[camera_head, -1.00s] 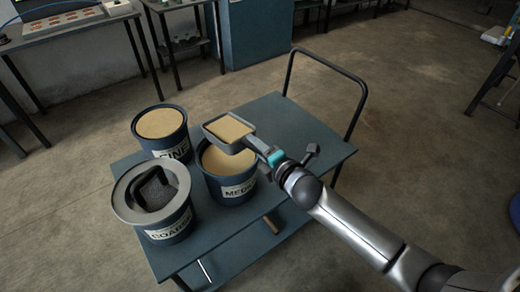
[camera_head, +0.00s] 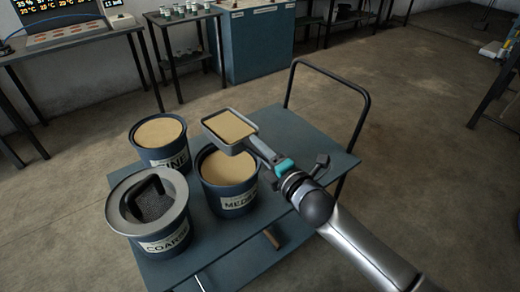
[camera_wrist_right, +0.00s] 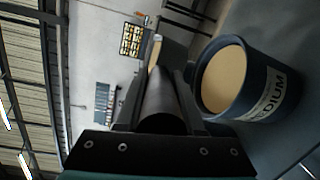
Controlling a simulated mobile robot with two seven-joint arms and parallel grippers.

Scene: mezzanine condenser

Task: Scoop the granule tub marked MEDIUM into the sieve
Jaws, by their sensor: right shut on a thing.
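The tub marked MEDIUM (camera_head: 228,190) stands on a blue-grey cart, full of tan granules; it also shows in the right wrist view (camera_wrist_right: 262,105). My right gripper (camera_head: 268,154) is shut on the handle of a grey square scoop (camera_head: 230,130). The scoop is held about level above the far right part of the MEDIUM tub, with tan granules in it. In the right wrist view, the dark handle (camera_wrist_right: 160,103) lies between the fingers. I cannot make out a sieve for certain. My left gripper is not in view.
The FINE tub (camera_head: 170,160) stands behind left. The COARSE tub (camera_head: 165,243) is at front left, topped by a wide grey rim (camera_head: 118,210) with a dark handled piece inside. The cart top (camera_head: 310,145) is clear at right. A black push bar (camera_head: 365,110) rises behind.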

